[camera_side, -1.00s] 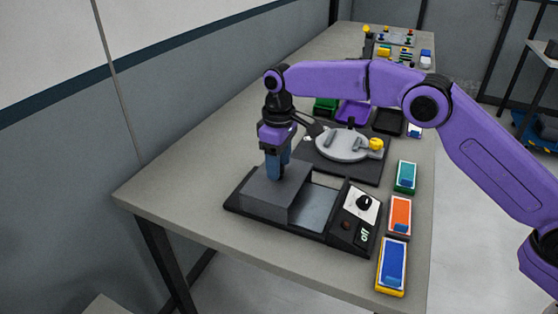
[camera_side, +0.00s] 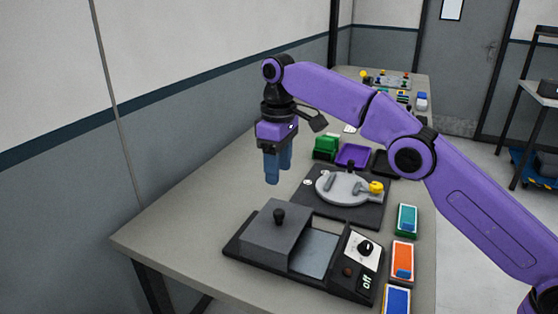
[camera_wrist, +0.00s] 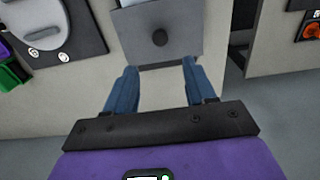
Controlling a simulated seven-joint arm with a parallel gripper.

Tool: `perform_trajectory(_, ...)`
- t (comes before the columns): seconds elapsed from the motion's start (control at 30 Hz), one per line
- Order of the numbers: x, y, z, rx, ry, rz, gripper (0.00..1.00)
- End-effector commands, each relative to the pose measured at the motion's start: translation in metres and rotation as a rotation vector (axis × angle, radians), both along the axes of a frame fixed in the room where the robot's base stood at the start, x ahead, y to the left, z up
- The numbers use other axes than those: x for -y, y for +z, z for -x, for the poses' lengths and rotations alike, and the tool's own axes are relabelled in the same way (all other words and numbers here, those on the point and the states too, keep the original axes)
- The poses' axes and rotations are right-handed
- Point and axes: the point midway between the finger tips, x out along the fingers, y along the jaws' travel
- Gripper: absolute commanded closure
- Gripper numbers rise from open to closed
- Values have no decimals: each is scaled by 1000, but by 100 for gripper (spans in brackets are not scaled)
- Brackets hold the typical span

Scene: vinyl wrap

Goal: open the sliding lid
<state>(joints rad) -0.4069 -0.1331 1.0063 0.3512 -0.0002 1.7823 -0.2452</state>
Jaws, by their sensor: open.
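The sliding lid (camera_side: 268,236) is a dark grey box-like cover over the left part of a black base (camera_side: 307,280). A light grey surface (camera_side: 313,252) lies uncovered to its right. A black knob (camera_side: 279,216) stands on the lid's top. The lid (camera_wrist: 185,47) and its knob (camera_wrist: 159,38) also show in the wrist view. My gripper (camera_side: 278,170), with blue fingers, hangs above and behind the lid, apart from the knob. In the wrist view my gripper (camera_wrist: 160,68) has its fingers spread, with nothing between them.
A control panel with a black dial (camera_side: 364,247) and an "off" display (camera_side: 367,282) adjoins the base's right end. Behind stands a grey turntable (camera_side: 343,187) on a black board. Coloured boxes, including an orange one (camera_side: 402,256), line the right table edge. The left tabletop is clear.

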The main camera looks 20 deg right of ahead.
Motion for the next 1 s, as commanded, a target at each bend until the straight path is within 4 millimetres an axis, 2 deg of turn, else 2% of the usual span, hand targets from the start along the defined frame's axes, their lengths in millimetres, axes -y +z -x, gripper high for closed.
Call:
perform_trajectory(0.23, 0, 8, 1, 1, 1, -1, 45)
perform_trajectory(0.73, 2, 11, 1, 1, 11, -8, 45)
perform_trajectory(1.0, 19, 29, -2, 30, 166, -117, 45)
